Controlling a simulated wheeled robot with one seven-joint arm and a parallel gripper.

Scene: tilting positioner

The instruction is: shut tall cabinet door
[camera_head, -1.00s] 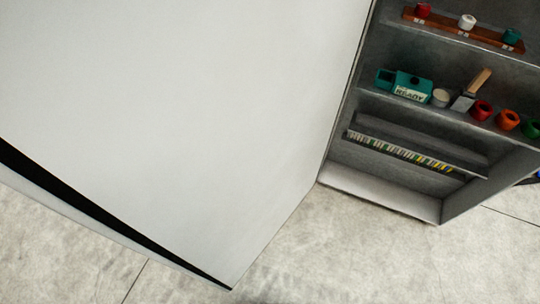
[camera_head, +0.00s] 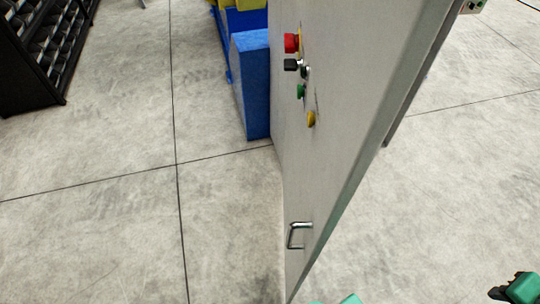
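A tall grey panel (camera_head: 330,150) stands upright, seen steeply from above with its edge toward me. It looks like the cabinet door, but I cannot be certain. A metal bar handle (camera_head: 298,236) sits low on its left face. The cabinet's shelves are out of view. A teal and black part at the lower right corner, which looks like my gripper (camera_head: 500,291), is cut off by the frame. It is to the right of the panel, apart from the handle, and its fingers are too unclear to judge.
Red, black, green and yellow controls (camera_head: 302,92) stick out from the panel's left face. A blue block (camera_head: 252,85) stands behind it. A black rack (camera_head: 45,55) is at the upper left. The floor (camera_head: 110,200) is clear on the left.

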